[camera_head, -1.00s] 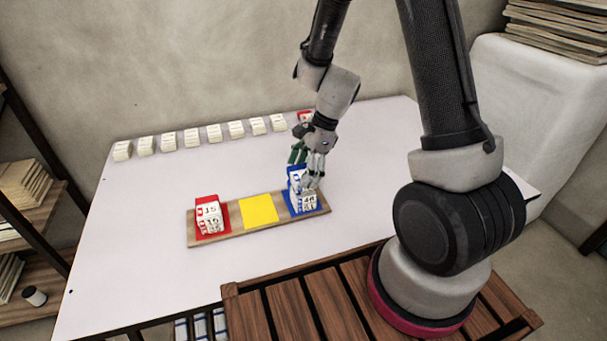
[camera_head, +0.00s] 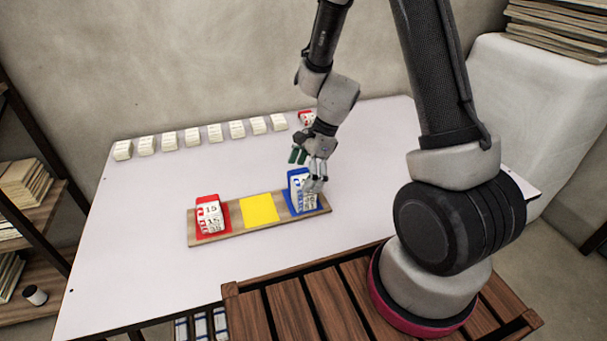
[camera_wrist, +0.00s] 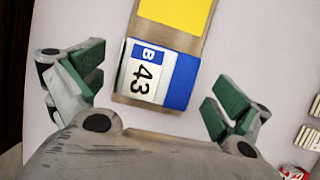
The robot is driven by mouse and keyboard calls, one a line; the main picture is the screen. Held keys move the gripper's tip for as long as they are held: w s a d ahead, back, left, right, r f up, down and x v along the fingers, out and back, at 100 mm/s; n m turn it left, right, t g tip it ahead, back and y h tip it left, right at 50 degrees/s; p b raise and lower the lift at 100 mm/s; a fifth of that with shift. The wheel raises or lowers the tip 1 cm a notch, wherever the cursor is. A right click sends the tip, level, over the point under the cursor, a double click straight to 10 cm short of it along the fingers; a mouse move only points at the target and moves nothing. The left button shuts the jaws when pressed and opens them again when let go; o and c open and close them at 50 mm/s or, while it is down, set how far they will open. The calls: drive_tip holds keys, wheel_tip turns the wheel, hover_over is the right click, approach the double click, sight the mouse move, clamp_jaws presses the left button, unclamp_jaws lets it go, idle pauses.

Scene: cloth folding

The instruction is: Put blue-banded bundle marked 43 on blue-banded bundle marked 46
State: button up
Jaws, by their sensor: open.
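The bundle marked 43 (camera_wrist: 143,77) is white with a blue B label and lies on the blue square (camera_wrist: 182,82) of the wooden board in the wrist view. In the head view, white blue-banded bundles (camera_head: 309,201) stand stacked on that square at the board's right end. The number on the lower one is too small to read surely, so I cannot point out 46. My gripper (camera_head: 308,168) is above the stack, partly covering it. In the wrist view its green-padded fingers are spread wide on either side of bundle 43, apart from it.
The board (camera_head: 233,232) also has an empty yellow square (camera_head: 259,210) and a red square with a red-banded stack (camera_head: 211,216) marked 15. The table (camera_head: 140,240) is otherwise clear.

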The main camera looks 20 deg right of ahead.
drive_tip(key=v, duration=1.2)
drive_tip(key=s+d+r+n+t+h, duration=0.2)
drive_tip(key=s+d+r+n, duration=0.3)
drive_tip(key=s+r+n, duration=0.3)
drive_tip(key=s+d+r+n+t+h, duration=0.2)
drive_tip(key=s+d+r+n, duration=0.3)
drive_tip(key=s+r+n, duration=0.4)
drive_tip(key=shift+s+d+r+n, duration=0.2)
drive_tip(key=shift+s+r+n, duration=0.2)
drive_tip(key=shift+s, duration=0.6)
